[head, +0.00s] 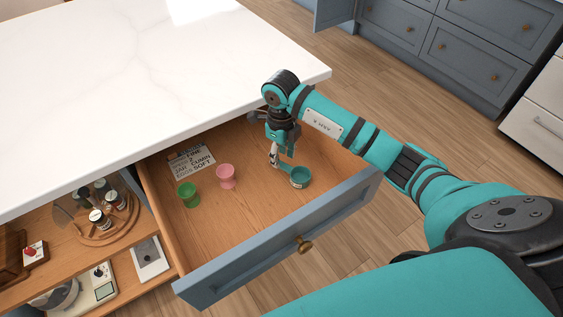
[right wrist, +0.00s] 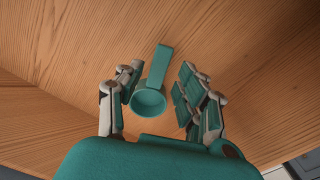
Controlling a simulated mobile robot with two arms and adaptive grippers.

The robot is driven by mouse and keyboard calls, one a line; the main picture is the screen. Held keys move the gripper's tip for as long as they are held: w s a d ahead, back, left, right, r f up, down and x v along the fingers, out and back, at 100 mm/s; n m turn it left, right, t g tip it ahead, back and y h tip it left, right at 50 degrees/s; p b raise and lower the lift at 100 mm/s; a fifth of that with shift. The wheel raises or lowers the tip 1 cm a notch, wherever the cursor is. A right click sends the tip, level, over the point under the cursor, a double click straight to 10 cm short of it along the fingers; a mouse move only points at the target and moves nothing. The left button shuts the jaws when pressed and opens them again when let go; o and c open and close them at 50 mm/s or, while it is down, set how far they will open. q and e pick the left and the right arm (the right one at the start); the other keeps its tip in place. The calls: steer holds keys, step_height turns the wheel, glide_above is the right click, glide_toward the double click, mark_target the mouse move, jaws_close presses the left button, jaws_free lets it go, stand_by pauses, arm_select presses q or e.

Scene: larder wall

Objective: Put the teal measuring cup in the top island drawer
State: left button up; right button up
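The teal measuring cup (head: 300,177) is in the open top island drawer (head: 240,242), at its right end near the front panel. My right gripper (head: 275,157) points down into the drawer, beside the cup at its handle end. In the right wrist view the cup (right wrist: 149,103) and its handle (right wrist: 159,66) show between the spread fingers of my right gripper (right wrist: 156,86). The left finger is close to the cup; a gap shows at the right finger. Whether the cup touches the drawer floor is hard to tell. My left gripper is not in view.
A pink cup (head: 226,177), a green cup (head: 188,194) and a printed card (head: 191,161) lie in the drawer. The white island top (head: 150,70) overhangs it. Left of it, an open shelf holds jars on a round wooden tray (head: 105,232) and a scale (head: 92,290).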

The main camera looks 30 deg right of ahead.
mark_target(281, 164)
step_height(281, 164, up, 8)
steer(key=shift+f, duration=0.1)
stand_by(0.5)
